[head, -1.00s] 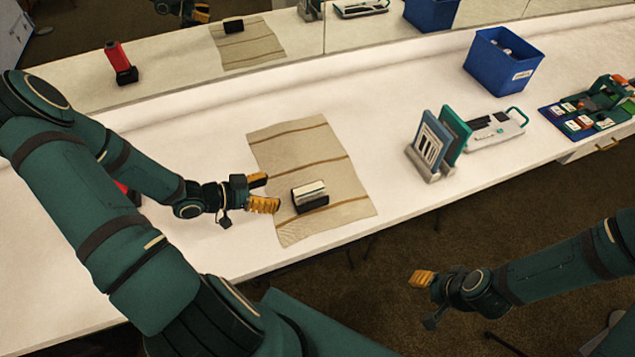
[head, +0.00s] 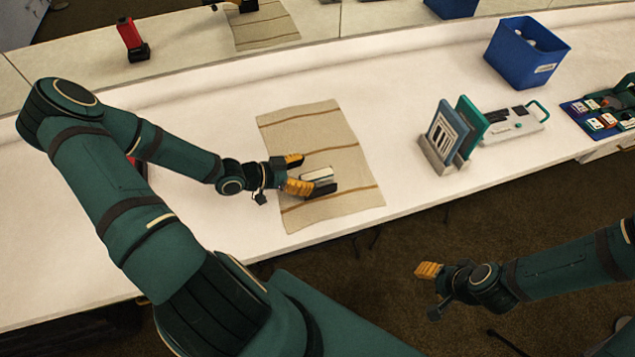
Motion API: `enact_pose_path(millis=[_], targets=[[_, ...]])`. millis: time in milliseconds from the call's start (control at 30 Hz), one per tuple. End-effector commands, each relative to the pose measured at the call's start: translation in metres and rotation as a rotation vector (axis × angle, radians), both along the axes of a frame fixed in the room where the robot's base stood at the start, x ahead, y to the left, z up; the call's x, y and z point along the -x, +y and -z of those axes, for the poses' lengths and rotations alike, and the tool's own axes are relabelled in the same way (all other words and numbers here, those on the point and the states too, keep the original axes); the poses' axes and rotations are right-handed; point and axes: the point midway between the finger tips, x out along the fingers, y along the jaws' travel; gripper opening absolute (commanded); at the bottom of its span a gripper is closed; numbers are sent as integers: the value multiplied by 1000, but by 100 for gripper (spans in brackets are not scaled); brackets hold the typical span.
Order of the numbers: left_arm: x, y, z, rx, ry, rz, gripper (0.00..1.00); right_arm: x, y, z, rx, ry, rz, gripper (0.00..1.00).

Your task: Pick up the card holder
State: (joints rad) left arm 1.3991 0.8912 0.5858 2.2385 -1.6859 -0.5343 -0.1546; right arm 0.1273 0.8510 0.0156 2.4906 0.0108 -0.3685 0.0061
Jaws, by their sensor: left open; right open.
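The card holder (head: 322,188) is a small dark block with white cards (head: 317,174) standing in it. It sits on a beige striped cloth (head: 340,150) on the white table. My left gripper (head: 298,174) is open, with its orange fingertips at the left end of the card holder. One finger is toward the far side and the other overlaps the near left end in the picture. I cannot tell whether they touch it. My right gripper (head: 428,271) is open and empty, out past the table's front edge.
A stand with blue and teal panels (head: 442,146) is right of the cloth. Behind it lie a white device with a teal handle (head: 515,124), a blue bin (head: 525,58) and a blue tray of small boxes (head: 600,118). A mirror (head: 190,28) runs along the back. The table between cloth and stand is clear.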

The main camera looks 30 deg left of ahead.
Motion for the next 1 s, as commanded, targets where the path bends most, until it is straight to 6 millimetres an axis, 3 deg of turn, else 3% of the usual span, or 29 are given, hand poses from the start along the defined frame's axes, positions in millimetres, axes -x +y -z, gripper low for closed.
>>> enact_pose_path(millis=[233, 567, 700, 767, 1000], targets=[[-22, -22, 14, 3, 0, -1, 70, 2, 0, 5, 0, 4, -3, 47], [-25, -25, 15, -1, -1, -1, 68, 2, 0, 5, -1, 4, -4, 47], [-25, -25, 15, 0, 0, -1, 19, 2, 0, 5, 0, 4, -3, 47], [-25, -25, 15, 0, 0, -1, 0, 2, 0, 5, 0, 4, -3, 47], [-25, -25, 15, 0, 0, 0, 0, 2, 0, 6, 0, 4, -3, 47]])
